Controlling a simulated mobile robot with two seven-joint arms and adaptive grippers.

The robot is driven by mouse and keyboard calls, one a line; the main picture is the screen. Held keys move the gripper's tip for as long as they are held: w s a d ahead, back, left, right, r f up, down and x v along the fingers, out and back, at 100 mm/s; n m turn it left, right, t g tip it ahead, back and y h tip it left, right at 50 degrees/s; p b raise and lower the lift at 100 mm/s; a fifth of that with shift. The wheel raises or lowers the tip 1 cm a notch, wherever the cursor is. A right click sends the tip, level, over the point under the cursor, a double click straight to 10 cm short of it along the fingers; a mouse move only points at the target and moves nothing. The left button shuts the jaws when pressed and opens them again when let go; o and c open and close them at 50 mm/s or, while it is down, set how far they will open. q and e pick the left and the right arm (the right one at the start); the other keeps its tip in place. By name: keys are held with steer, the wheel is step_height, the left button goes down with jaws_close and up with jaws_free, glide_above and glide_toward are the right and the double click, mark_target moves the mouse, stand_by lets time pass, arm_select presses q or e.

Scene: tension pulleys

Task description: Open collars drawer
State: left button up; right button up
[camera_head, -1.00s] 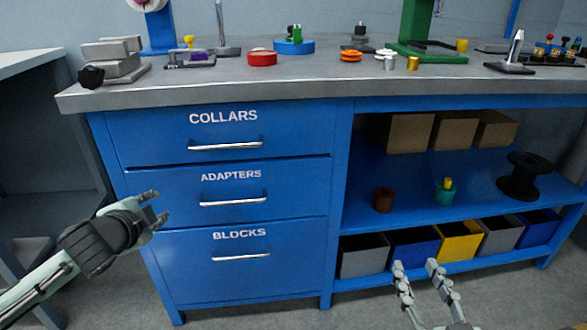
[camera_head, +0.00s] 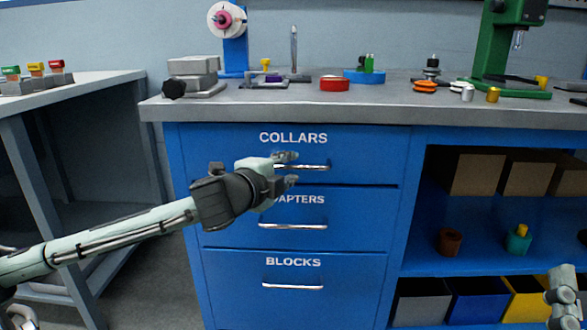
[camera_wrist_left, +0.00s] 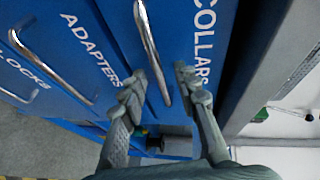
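The collars drawer (camera_head: 230,150) is the top blue drawer of the cabinet and is shut. Its silver bar handle (camera_head: 312,167) runs level below the white COLLARS label. My left gripper (camera_head: 290,169) is in front of the left end of this handle, fingers apart. In the left wrist view, the handle (camera_wrist_left: 150,45) extends toward the space between the open fingers of the left gripper (camera_wrist_left: 156,80). I cannot tell whether they touch it. My right gripper (camera_head: 563,290) shows only partly at the lower right edge, and its finger opening cannot be made out.
Below are the adapters drawer (camera_head: 225,218) and blocks drawer (camera_head: 225,290), both shut. The grey worktop (camera_head: 300,104) overhangs the drawers and carries several parts. Open shelves with bins (camera_head: 475,300) lie to the right. A side table (camera_head: 90,85) stands left.

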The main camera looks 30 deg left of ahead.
arm_select(q)
steer(key=shift+x, duration=1.25)
jaws_close()
